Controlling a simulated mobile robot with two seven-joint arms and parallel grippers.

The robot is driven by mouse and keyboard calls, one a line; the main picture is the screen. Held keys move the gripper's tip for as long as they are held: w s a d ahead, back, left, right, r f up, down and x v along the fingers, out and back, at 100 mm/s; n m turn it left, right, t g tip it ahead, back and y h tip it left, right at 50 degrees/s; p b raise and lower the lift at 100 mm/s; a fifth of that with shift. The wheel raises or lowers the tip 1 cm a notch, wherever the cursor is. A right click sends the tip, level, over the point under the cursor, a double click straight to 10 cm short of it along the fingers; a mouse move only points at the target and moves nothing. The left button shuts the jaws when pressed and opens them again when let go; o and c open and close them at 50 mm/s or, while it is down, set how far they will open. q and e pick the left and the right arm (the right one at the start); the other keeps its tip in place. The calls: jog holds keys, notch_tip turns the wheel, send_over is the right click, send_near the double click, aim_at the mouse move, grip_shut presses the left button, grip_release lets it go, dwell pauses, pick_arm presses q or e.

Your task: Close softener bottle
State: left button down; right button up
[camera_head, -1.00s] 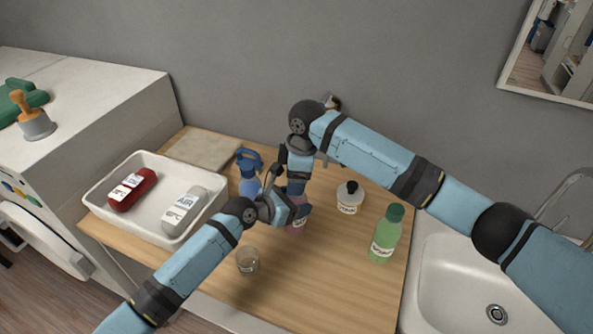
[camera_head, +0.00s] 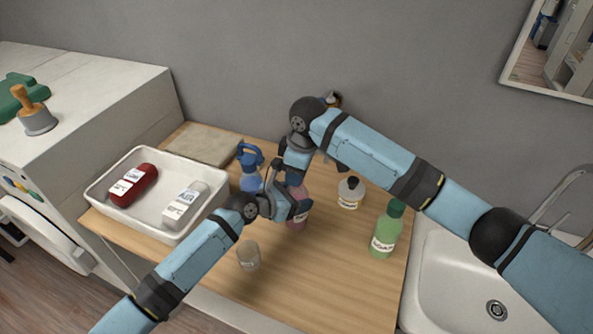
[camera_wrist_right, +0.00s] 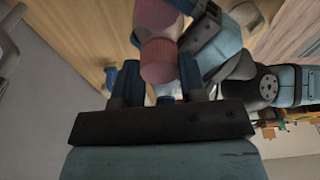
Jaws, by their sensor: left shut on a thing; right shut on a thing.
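The pink softener bottle (camera_head: 302,194) stands on the wooden counter, partly hidden behind my grippers. My left gripper (camera_head: 294,208) is shut on its body from the left front. My right gripper (camera_head: 290,178) reaches down above the bottle. In the right wrist view, a ribbed pink cap (camera_wrist_right: 159,61) sits between the right gripper's fingers (camera_wrist_right: 158,84), and the pink bottle (camera_wrist_right: 157,15) is right behind it. The cap lines up with the bottle's top, but I cannot tell whether it is seated. The head view hides the cap.
A white tray (camera_head: 152,222) with a red and a white bottle is at the left. A blue spray bottle (camera_head: 249,178), a glass jar (camera_head: 248,256), a white bottle (camera_head: 350,194) and a green bottle (camera_head: 386,232) stand around. A sink (camera_head: 450,290) is at the right.

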jog(key=o, duration=1)
jog(key=shift+r, duration=0.1)
jog(key=shift+r, duration=2.2)
jog(key=shift+o, duration=0.6)
notch_tip(320, 180, up, 7)
jog(key=d+n, duration=0.1)
jog(key=n, duration=0.3)
jog(key=shift+d+n+g, duration=0.3)
jog(key=shift+d+g, duration=0.1)
jog(key=shift+w, duration=0.1)
